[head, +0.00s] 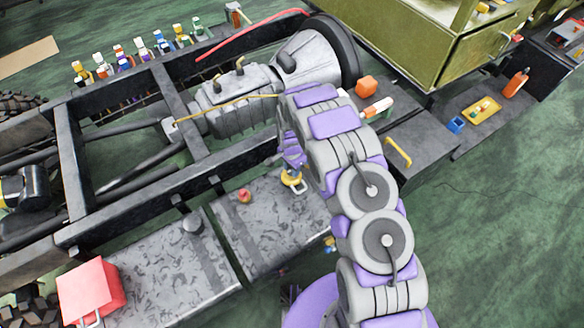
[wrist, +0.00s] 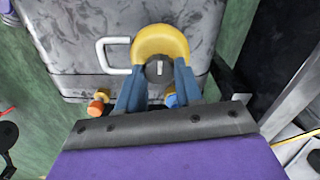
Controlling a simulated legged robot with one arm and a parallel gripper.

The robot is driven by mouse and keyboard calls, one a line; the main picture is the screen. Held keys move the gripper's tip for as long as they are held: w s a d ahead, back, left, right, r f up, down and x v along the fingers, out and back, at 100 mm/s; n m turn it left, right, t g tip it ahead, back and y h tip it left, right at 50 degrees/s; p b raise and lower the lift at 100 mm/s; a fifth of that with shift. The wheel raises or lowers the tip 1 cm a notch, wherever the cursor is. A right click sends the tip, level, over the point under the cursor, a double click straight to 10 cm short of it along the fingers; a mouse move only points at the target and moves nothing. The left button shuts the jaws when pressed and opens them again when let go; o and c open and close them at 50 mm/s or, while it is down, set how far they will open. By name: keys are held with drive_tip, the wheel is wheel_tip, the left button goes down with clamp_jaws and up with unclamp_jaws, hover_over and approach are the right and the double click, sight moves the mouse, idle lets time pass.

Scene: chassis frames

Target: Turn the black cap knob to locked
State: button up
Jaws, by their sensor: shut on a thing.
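The black cap knob (wrist: 158,70) shows in the wrist view, set on a round yellow cap (wrist: 161,40). A short white line on the knob points roughly up and down in the picture. My gripper (wrist: 159,76) has its two blue fingers on either side of the knob and is shut on it. In the head view my gripper (head: 293,163) reaches down to the grey tank (head: 273,232), beside the yellow cap (head: 290,178); the knob is hard to make out there. I cannot tell whether the knob is at locked.
A white handle (wrist: 113,56) stands left of the cap. An orange knob (wrist: 97,106) sits at the tank's near edge. The chassis rail (head: 170,200) runs behind.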

sight(290, 170)
drive_tip(key=shift+s+a, duration=0.1)
drive_tip(key=o, duration=1)
drive_tip(key=shift+a, duration=0.15)
drive_tip(key=shift+o, duration=0.2)
drive_tip(key=shift+r, duration=0.3)
wheel_tip(290, 170, up, 17)
drive_tip(key=p, duration=0.2)
drive_tip(key=shift+f+p, duration=0.2)
drive_tip(key=shift+p, duration=0.2)
